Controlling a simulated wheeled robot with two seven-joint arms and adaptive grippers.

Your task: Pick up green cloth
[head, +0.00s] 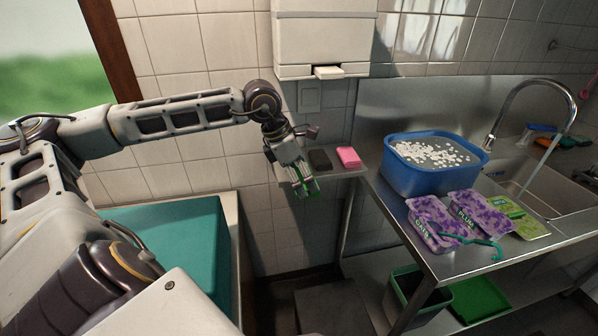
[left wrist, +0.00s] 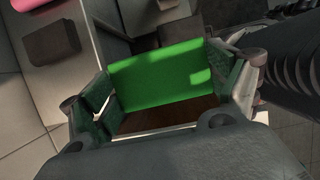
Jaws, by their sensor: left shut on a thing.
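The green cloth (left wrist: 160,80) is a flat bright green piece between the fingers of my left gripper (left wrist: 160,100) in the left wrist view. In the head view my left gripper (head: 304,184) is shut on the green cloth (head: 313,186), of which only a small part shows. It holds the cloth in front of the small wall shelf, over the gap between the teal-topped unit and the metal counter. My right gripper is not in view.
A dark block (head: 320,160) and a pink block (head: 349,157) lie on the small shelf (head: 360,171). A blue tub (head: 415,178), purple packs (head: 433,224) and a sink (head: 550,185) are on the metal counter at right. Below are a bin (head: 395,300) and a green tray (head: 480,299).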

